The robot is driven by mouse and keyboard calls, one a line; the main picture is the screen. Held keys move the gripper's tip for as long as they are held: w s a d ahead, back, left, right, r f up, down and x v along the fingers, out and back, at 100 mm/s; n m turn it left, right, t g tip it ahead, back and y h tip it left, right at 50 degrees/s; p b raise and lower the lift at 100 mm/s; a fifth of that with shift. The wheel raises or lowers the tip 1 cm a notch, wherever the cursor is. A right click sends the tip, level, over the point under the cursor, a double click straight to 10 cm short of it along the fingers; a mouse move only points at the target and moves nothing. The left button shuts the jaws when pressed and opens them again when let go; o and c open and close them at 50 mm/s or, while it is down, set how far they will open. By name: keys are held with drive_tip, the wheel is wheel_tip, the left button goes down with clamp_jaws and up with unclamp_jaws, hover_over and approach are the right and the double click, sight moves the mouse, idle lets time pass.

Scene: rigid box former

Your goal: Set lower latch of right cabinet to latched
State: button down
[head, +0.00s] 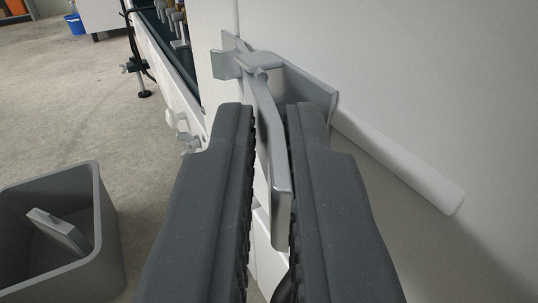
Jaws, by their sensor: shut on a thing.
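The latch (270,140) is a grey metal lever on a grey bracket (310,88), mounted on the white cabinet (400,60). The lever runs down from the bracket toward me. My gripper (270,115) has its two dark grey fingers on either side of the lever and is shut on it. The right finger covers part of the bracket and the lever's right side. A small catch piece (224,64) shows at the bracket's left end, by the cabinet edge. I cannot tell whether the latch is fully engaged.
A pale rounded bar (400,163) sticks out from the cabinet to the right of my fingers. A grey open bin (100,225) with a light block (58,230) in it stands on the floor at lower left. A blue bucket (75,24) is far back.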

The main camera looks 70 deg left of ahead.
drive_tip(key=shift+w+d+r, duration=0.15)
drive_tip(key=c, duration=1.6)
unclamp_jaws()
drive_tip(key=p+v, duration=0.2)
drive_tip(key=v, duration=1.1)
drive_tip(key=shift+s+d, duration=0.25)
drive_tip(key=shift+d, duration=0.1)
